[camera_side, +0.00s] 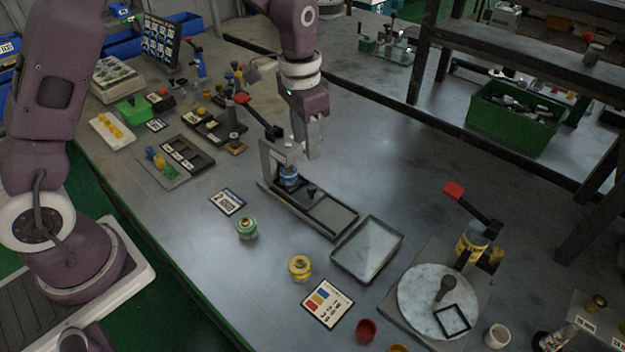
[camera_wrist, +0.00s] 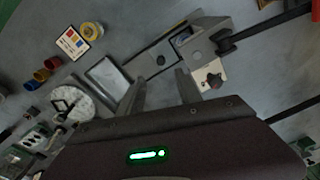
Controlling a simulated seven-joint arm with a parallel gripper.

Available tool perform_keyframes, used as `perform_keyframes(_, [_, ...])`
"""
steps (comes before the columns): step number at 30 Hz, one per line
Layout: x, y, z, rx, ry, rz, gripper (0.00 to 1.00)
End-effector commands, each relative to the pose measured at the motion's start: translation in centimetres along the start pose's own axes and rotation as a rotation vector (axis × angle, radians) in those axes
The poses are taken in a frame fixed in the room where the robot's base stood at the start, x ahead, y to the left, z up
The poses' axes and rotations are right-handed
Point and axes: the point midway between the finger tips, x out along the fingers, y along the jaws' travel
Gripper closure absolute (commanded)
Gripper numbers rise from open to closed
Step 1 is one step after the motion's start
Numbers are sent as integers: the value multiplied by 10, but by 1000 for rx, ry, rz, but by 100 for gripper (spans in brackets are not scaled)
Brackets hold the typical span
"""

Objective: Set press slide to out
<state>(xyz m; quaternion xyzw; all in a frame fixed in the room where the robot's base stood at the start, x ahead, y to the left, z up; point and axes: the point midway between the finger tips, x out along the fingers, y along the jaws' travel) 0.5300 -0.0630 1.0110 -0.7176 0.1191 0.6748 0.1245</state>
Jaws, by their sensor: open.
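The press (camera_side: 272,160) is a grey upright frame with a black lever ending in a red grip (camera_side: 242,98). Its long base with a dark track (camera_side: 330,215) stretches toward the lower right. A blue round part (camera_side: 288,175) sits at the frame end, under the press head. A small dark knob (camera_side: 311,190) stands on the track just beside it, apparently on the slide. My gripper (camera_side: 307,148) is open and empty, above and behind the press frame. In the wrist view the open fingers (camera_wrist: 162,83) point toward the press (camera_wrist: 198,38), which partly hides the slide.
An empty grey tray (camera_side: 367,250) lies beside the base's outer end. A green-topped part (camera_side: 246,228), a yellow part (camera_side: 300,268) and a colour card (camera_side: 327,303) lie in front. A round marbled plate with another red-handled lever (camera_side: 440,300) stands right.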

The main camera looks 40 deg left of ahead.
Motion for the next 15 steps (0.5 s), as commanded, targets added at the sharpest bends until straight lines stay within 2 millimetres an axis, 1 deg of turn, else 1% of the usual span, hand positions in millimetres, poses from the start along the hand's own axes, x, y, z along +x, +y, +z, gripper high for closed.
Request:
perform_keyframes(1, [24,-1,-7,19,-27,9,59])
perform_keyframes(3, [45,-2,-13,36,-45,15,59])
perform_keyframes(8, [69,-2,-15,49,-61,20,59])
perform_keyframes(12, [97,-2,-13,48,-62,20,59])
perform_keyframes(15, [114,-1,-12,48,-61,20,59])
